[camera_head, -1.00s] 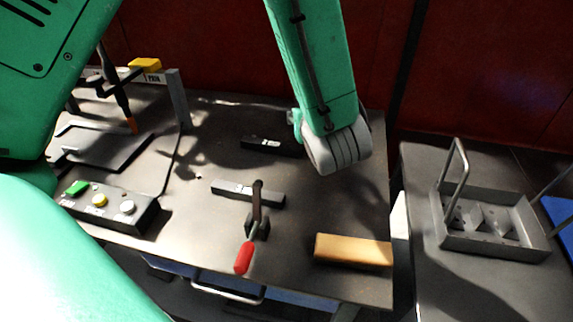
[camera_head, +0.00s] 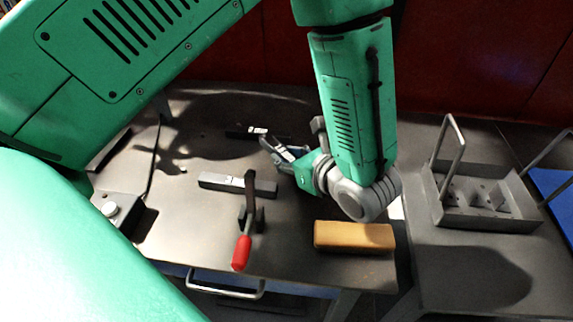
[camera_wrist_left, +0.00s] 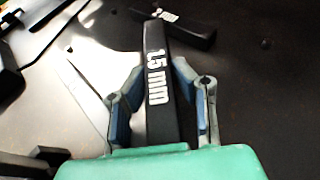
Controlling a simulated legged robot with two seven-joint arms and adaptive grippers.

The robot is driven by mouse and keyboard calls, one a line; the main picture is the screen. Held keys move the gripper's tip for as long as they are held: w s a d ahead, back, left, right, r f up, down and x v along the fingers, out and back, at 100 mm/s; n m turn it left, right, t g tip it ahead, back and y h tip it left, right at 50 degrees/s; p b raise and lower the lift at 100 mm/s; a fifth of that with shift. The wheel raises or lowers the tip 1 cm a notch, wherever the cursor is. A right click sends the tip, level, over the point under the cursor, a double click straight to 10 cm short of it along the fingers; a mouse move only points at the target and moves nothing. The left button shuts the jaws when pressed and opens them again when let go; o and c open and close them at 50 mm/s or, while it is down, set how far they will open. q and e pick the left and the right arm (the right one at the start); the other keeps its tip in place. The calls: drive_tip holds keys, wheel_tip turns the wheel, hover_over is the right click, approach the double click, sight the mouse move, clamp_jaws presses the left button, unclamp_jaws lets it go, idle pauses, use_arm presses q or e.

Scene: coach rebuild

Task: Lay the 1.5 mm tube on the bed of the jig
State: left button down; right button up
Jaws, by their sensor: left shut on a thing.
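The 1.5 mm tube (camera_wrist_left: 158,85) is a black square bar with "1.5 mm" in white along it. In the left wrist view my left gripper (camera_wrist_left: 160,100) is shut on it, with a finger on each side. In the head view my left gripper (camera_head: 277,152) hangs above the table, to the right of and behind the jig; the tube is hard to make out there. The jig shows as a grey bar-shaped bed (camera_head: 215,181) with a pale label and a lever clamp, its red handle (camera_head: 242,252) pointing to the front. My right gripper is not in view.
Another black bar (camera_head: 240,132) lies behind the jig; it also shows in the left wrist view (camera_wrist_left: 190,30). A tan block (camera_head: 353,237) lies at the front right. A button box (camera_head: 118,212) is at the left. A grey tray (camera_head: 487,213) stands on the right-hand table.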

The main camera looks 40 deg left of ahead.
use_arm(q)
wheel_tip(320, 180, down, 3)
drive_tip(key=shift+r, duration=0.1)
drive_tip(key=shift+d, duration=0.1)
drive_tip(key=c, duration=1.6)
unclamp_jaws()
